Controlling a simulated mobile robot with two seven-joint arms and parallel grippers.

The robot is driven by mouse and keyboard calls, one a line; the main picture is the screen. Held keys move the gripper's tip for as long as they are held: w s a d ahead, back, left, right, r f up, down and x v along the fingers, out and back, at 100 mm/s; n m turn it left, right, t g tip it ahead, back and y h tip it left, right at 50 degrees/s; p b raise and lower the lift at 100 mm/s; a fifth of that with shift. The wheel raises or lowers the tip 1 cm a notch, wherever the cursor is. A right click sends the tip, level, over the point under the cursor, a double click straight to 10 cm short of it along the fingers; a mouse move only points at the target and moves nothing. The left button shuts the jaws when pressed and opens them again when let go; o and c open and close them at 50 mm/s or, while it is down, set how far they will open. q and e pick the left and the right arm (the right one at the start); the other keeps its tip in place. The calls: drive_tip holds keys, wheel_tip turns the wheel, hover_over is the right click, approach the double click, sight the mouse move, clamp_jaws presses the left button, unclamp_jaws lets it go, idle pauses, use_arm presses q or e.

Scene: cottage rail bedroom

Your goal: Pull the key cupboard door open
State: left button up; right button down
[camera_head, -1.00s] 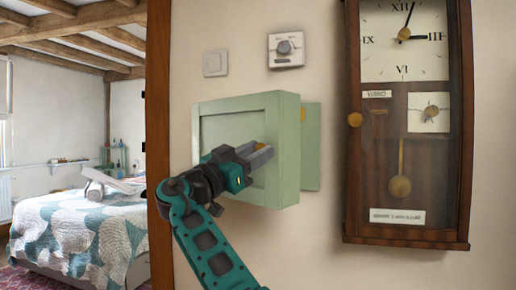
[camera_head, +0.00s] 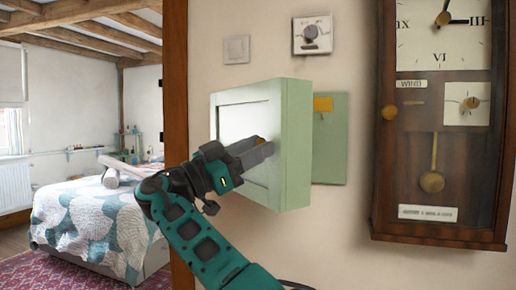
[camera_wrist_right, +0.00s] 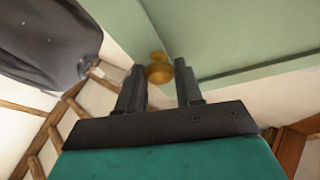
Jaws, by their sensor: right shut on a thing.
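The pale green key cupboard hangs on the wall. Its thick framed door (camera_head: 234,120) stands out from the wall, open at the right side. Behind it shows the green back panel (camera_head: 332,155) with a yellow tag (camera_head: 323,104). My right gripper (camera_head: 262,150) is at the door's front face, shut on the brass knob. In the right wrist view the round knob (camera_wrist_right: 159,71) sits between the two fingers (camera_wrist_right: 161,84). My fingers hide most of the knob in the head view. My left gripper is not in view.
A tall wooden clock (camera_head: 436,190) hangs close right of the cupboard. A dial thermostat (camera_head: 312,36) and a light switch (camera_head: 236,49) are above. A wooden post (camera_head: 174,80) stands left, with a bed (camera_head: 95,220) beyond it.

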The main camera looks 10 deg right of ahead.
drive_tip(key=c, duration=0.9)
unclamp_jaws()
drive_tip(key=shift+o, duration=0.8)
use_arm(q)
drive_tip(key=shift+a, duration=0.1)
use_arm(e)
drive_tip(key=shift+r, duration=0.1)
wheel_tip(320, 180, up, 8)
drive_tip(key=shift+r+p, duration=0.25)
drive_tip(key=shift+p, duration=1)
wheel_tip(320, 180, up, 11)
drive_tip(key=p, duration=0.8)
hover_over(272, 95)
drive_tip(key=s+a, duration=0.1)
drive_tip(key=a, duration=0.3)
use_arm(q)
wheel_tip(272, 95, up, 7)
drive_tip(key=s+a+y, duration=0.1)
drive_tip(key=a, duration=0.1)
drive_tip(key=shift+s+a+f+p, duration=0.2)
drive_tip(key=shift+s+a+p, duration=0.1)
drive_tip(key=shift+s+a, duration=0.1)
use_arm(e)
drive_tip(key=shift+s+d+r, duration=0.1)
drive_tip(key=shift+d+r, duration=0.05)
